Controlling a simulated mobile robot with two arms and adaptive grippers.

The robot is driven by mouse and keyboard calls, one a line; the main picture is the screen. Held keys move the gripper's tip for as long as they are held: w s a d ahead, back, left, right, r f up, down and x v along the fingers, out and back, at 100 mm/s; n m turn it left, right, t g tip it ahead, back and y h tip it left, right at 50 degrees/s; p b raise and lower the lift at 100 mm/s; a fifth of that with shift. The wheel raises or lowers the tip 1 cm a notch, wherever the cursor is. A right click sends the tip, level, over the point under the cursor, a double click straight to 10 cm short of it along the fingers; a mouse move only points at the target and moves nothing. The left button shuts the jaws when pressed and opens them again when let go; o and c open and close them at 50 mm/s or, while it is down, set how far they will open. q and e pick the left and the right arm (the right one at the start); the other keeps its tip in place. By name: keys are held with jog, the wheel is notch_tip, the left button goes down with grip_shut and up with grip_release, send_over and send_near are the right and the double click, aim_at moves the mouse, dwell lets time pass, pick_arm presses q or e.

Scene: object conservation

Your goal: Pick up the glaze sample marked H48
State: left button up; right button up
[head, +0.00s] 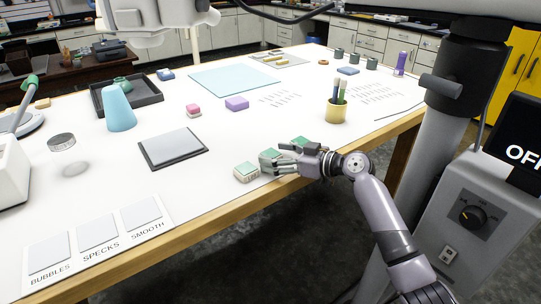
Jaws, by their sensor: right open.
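Several small glaze samples with green tops and pale sides stand in a row near the front edge of the white table. The left sample (246,172) is clear of the gripper. The middle sample (268,155) is at the fingertips and partly covered by them. The right sample (300,142) sits behind the hand. Their markings are too small to read, so I cannot tell which is H48. My right gripper (277,159) is open, with its fingers pointing left at the middle sample; contact is unclear. My left gripper is not in view.
A yellow cup with pens (337,110) stands right of the samples. A dark-edged grey plate (172,147) lies to the left.

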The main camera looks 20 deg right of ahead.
jog(key=shift+c, duration=0.5)
jog(key=c, duration=1.3)
jog(key=shift+r, duration=0.1)
